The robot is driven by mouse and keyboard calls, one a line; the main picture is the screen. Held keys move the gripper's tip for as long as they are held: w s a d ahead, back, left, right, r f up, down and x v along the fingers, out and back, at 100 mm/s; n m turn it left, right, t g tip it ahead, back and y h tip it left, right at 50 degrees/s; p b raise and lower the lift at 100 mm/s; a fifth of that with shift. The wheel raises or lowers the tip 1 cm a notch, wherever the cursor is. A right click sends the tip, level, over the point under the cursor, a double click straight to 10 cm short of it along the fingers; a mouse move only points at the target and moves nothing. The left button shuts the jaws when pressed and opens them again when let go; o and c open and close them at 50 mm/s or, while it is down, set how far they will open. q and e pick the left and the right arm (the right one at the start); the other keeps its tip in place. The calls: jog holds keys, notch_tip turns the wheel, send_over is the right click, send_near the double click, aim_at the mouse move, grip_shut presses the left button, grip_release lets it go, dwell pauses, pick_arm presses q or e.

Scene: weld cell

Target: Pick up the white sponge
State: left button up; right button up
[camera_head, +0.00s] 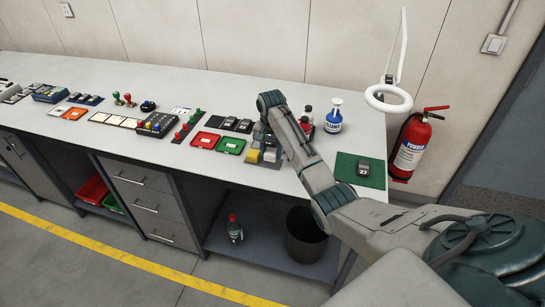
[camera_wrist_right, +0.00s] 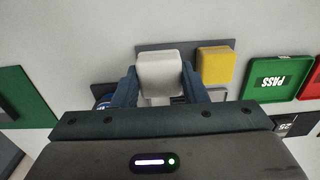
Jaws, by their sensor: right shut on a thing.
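The white sponge (camera_wrist_right: 158,72) sits between the two fingers of my right gripper (camera_wrist_right: 160,88) in the right wrist view, and the fingers are shut on its sides. In the head view the white sponge (camera_head: 270,156) shows at the bench's front part, below my right gripper (camera_head: 264,138), which is partly hidden by its own wrist. I cannot tell whether the sponge touches the dark plate (camera_wrist_right: 205,44) under it. A yellow sponge (camera_wrist_right: 215,65) lies beside it on that plate, apart from the gripper. My left gripper is not in view.
A green tray marked PASS (camera_wrist_right: 280,78) and a red tray (camera_head: 205,140) lie beside the sponges. A blue-and-white spray bottle (camera_head: 334,117) and a green mat (camera_head: 345,168) are on the other side. A ring lamp (camera_head: 389,97) stands at the bench's right end.

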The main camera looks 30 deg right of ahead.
jog(key=s+a, duration=0.2)
jog(key=s+a+b, duration=0.1)
jog(key=s+a, duration=0.1)
jog(key=a, duration=0.1)
jog(key=shift+s+r, duration=0.1)
jog(key=shift+s, duration=0.05)
jog(key=s+a+r+p, duration=0.1)
jog(key=s+a+p, duration=0.3)
jog(key=s+a, duration=0.1)
jog(key=shift+a, duration=0.6)
